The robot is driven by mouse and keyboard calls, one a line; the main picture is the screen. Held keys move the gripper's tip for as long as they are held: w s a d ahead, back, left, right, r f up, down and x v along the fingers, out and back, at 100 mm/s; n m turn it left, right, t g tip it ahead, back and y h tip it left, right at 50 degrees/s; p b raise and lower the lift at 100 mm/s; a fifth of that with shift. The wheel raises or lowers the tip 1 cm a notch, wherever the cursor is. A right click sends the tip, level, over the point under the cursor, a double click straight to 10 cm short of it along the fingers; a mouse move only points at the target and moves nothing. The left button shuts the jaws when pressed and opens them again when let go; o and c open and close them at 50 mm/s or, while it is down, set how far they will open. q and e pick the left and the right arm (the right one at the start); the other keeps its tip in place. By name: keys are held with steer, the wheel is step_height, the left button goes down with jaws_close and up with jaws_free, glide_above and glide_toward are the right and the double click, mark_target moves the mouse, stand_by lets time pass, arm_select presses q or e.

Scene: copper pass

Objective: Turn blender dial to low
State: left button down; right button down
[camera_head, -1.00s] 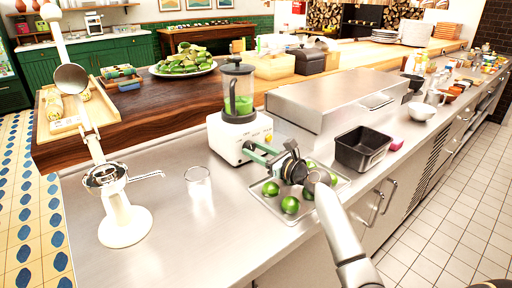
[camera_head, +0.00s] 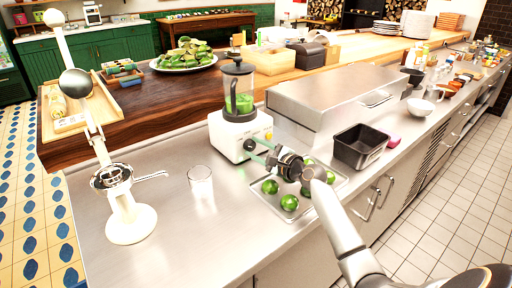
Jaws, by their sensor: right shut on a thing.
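The blender (camera_head: 228,137) stands on the steel counter, with a white base and a clear jar (camera_head: 238,92) holding something green. Its base front carries a yellow button (camera_head: 268,136). My right gripper (camera_head: 252,149) reaches in from the right, over the tray of limes. Its greenish fingers are shut on the dial at the front of the base. The fingers and their closeness hide the dial, so its setting cannot be read. My left gripper is not in view.
A metal tray (camera_head: 277,207) with several limes lies below my right gripper. A glass (camera_head: 200,182) stands left of it, and a white citrus press (camera_head: 130,220) further left. A black pan (camera_head: 360,147) and a steel box (camera_head: 325,97) stand to the right.

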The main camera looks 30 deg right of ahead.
steer(key=shift+n, duration=0.3)
steer(key=shift+c, duration=2)
jaws_free()
steer(key=s, duration=0.4)
steer(key=s+d, duration=0.1)
steer(key=s, duration=0.3)
steer(key=s+r, duration=0.1)
steer(key=s, duration=0.3)
steer(key=shift+s+d+r+p, duration=0.1)
steer(key=shift+s+d+p, duration=0.1)
steer(key=shift+d+p, duration=0.1)
